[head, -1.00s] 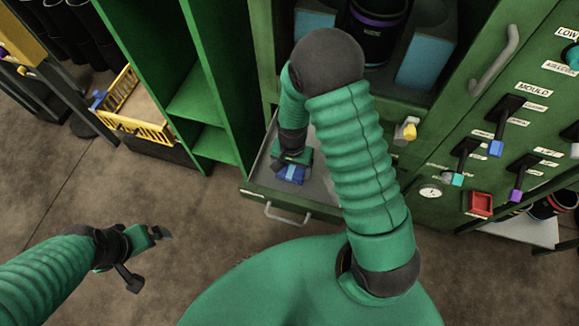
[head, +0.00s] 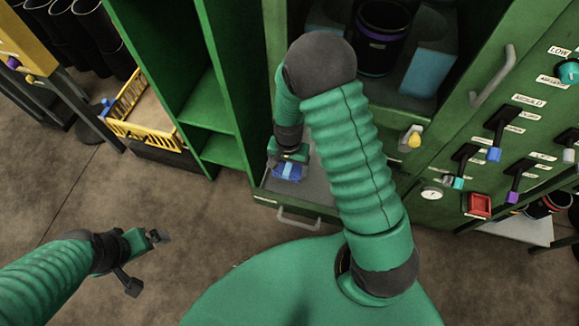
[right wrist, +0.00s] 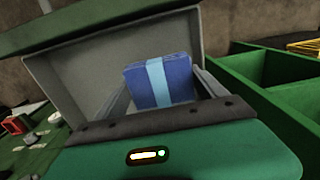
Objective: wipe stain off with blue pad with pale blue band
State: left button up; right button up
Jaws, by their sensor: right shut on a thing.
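The blue pad with a pale blue band (head: 288,171) is at my right gripper (head: 287,163), over the open grey drawer (head: 320,190). In the right wrist view the pad (right wrist: 180,82) stands between the two fingers, and the gripper is shut on it. The drawer's grey inside (right wrist: 90,85) shows behind it. My left gripper (head: 157,238) is empty over the floor at the lower left; its fingers look apart. I see no stain in these frames; my right arm covers part of the drawer.
A green cabinet holds a dark cylinder with a purple band (head: 382,38) and blue blocks (head: 428,70). Levers and a red button (head: 478,204) are on the panel at right. Green shelves (head: 205,115) and a yellow crate (head: 140,125) stand at left. The floor in front is clear.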

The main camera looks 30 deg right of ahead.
aim_at(286, 168)
jog(key=shift+a+r+p, duration=0.3)
jog(key=shift+r+p, duration=0.05)
jog(key=shift+r, duration=0.25)
jog(key=shift+a+r+p, duration=0.3)
jog(key=shift+r, duration=0.3)
jog(key=shift+a+r, duration=0.1)
jog(key=shift+r, duration=0.2)
jog(key=shift+p, duration=0.3)
jog(key=shift+d, duration=0.35)
jog(key=shift+d+f, duration=0.2)
jog(key=shift+d, duration=0.2)
jog(key=shift+a+r, duration=0.15)
jog(key=shift+a, duration=0.35)
pick_arm(q)
jog(key=shift+s+a+r, duration=0.1)
jog(key=shift+a+r, duration=0.3)
jog(key=shift+r, duration=0.2)
jog(key=shift+s+a+r, duration=0.1)
jog(key=shift+a+r, duration=0.25)
jog(key=shift+r, duration=0.2)
pick_arm(e)
jog(key=shift+d, duration=0.1)
